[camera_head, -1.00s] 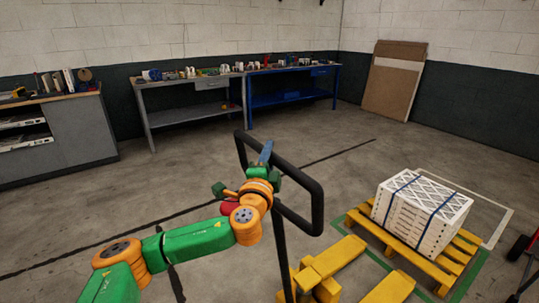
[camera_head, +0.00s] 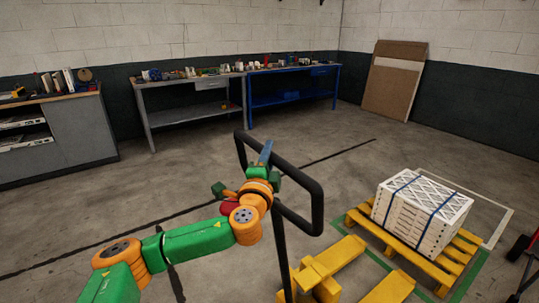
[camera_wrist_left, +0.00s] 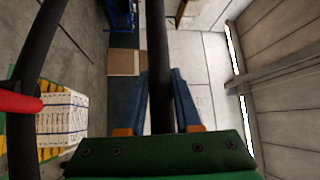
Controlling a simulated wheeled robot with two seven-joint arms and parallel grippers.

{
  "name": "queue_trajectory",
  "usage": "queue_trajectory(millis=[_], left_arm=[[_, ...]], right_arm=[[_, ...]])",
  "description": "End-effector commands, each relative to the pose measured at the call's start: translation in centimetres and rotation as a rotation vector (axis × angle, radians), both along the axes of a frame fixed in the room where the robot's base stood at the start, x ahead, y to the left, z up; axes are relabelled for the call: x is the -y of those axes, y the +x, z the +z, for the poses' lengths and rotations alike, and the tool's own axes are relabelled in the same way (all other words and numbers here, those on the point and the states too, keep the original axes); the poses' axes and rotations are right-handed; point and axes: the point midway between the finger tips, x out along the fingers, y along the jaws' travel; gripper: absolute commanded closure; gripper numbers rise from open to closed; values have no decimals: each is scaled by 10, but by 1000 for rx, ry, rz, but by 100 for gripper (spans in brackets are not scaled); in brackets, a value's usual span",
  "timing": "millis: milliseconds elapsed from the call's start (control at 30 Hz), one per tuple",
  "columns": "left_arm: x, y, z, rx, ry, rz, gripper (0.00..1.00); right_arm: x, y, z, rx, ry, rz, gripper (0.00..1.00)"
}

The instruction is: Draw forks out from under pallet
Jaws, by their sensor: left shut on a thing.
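The yellow pallet jack's two forks, one (camera_head: 338,257) left and one (camera_head: 390,288) right, lie low on the floor in the head view. Their tips end close to the near-left side of the wooden pallet (camera_head: 440,270), and a strip of floor with green tape shows between. The pallet carries a strapped stack of white boxed filters (camera_head: 422,210). My left gripper (camera_head: 266,152) is shut on the jack's black handle (camera_head: 317,205). In the left wrist view, a black handle bar (camera_wrist_left: 157,60) runs between its blue fingers. My right gripper is not in view.
Green tape (camera_head: 472,275) frames the pallet spot. A grey workbench (camera_head: 190,115) and a blue workbench (camera_head: 295,95) stand along the back wall, with a grey cabinet (camera_head: 75,130) at left. Cardboard sheets (camera_head: 393,85) lean on the wall. The middle floor is clear.

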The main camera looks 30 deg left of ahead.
Motion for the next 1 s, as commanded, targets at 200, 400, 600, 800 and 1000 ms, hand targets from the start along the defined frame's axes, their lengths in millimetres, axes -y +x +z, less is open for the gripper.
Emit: queue_trajectory(millis=[200, 400, 600, 800, 1000], left_arm=[[-7, -17, -4, -6, 0, -1, 100], [-7, -17, -4, -10, -2, 0, 100], [-7, -17, -3, -6, -1, -1, 38], [-7, -17, -2, -3, 0, 0, 38], [1, -36, -8, -3, 0, -2, 38]], right_arm=[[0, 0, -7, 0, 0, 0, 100], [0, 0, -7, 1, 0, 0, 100], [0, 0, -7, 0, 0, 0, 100], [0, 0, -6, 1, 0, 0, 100], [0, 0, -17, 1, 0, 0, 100]])
